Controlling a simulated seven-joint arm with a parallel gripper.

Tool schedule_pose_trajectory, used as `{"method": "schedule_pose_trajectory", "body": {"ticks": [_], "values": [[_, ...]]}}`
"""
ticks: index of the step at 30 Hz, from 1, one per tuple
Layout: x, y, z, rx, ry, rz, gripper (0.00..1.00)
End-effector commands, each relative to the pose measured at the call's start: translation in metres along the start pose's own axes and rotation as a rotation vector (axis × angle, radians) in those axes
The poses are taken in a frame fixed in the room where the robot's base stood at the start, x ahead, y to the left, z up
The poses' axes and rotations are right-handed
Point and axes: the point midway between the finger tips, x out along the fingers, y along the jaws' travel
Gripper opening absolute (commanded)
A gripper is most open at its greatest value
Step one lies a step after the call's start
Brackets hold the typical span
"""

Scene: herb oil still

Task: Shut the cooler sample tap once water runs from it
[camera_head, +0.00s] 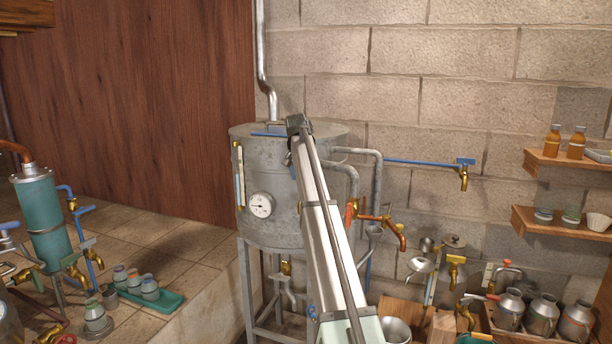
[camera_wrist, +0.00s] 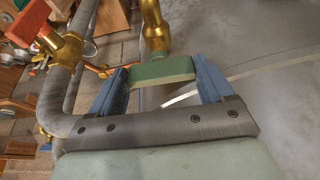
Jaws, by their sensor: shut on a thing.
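The grey metal tank (camera_head: 272,205), which looks like the cooler, stands on legs by the block wall. It fills the right of the wrist view (camera_wrist: 265,95). My gripper (camera_wrist: 165,80) has its blue fingers shut on the green handle (camera_wrist: 165,70) of a brass tap (camera_wrist: 153,32). I cannot tell for sure that this is the sample tap. In the head view my arm hides the gripper and this tap. The tap's outlet is not clear, and I cannot tell whether water runs. A thin pale streak (camera_wrist: 180,98) shows beyond the fingers.
A pipe with an orange-handled brass valve (camera_wrist: 66,48) runs close left of my gripper; an orange-handled valve also shows in the head view (camera_head: 352,210). A blue rod (camera_head: 420,162) juts right. Shelves (camera_head: 565,165) and metal cans (camera_head: 542,315) stand right.

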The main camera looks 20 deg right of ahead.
Motion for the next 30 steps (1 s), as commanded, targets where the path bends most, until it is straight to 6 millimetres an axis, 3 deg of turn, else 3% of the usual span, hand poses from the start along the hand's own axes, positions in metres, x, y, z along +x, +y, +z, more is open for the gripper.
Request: {"method": "schedule_pose_trajectory", "body": {"ticks": [17,18,21,30], "values": [[0.0009,0.0007,-0.0087,0.042,0.014,0.015,0.5],[0.0008,0.0008,-0.0089,0.042,0.014,0.015,0.84],[0.0009,0.0008,-0.0093,0.042,0.014,0.015,0.91],[0.0006,0.0004,-0.0101,0.042,0.014,0.015,0.91]]}}
